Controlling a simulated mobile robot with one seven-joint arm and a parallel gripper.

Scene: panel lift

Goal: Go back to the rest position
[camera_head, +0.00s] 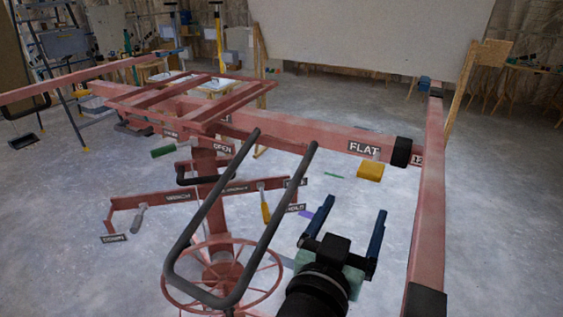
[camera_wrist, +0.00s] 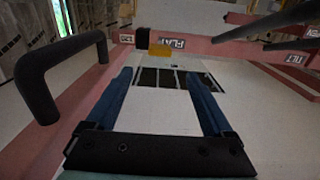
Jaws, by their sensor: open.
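My gripper (camera_head: 348,222) is at the lower right of the head view, in front of the panel lift's red frame. Its two blue fingers are spread apart with nothing between them. In the wrist view my gripper (camera_wrist: 165,90) also shows open and empty. The red panel lift (camera_head: 290,130) fills the middle of the head view, with a handwheel (camera_head: 271,262) low down and a dark looped handle (camera_head: 279,205) left of my gripper. A yellow block (camera_head: 369,172) hangs by the FLAT label (camera_head: 363,149); it also shows in the wrist view (camera_wrist: 161,50), beyond the fingertips.
A red upright beam (camera_head: 428,200) stands close to the right of my gripper. A lower red bar (camera_head: 180,196) carries small levers and labels. A large pale panel (camera_head: 370,35) leans at the back. Bare concrete floor (camera_head: 500,200) lies open at the right.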

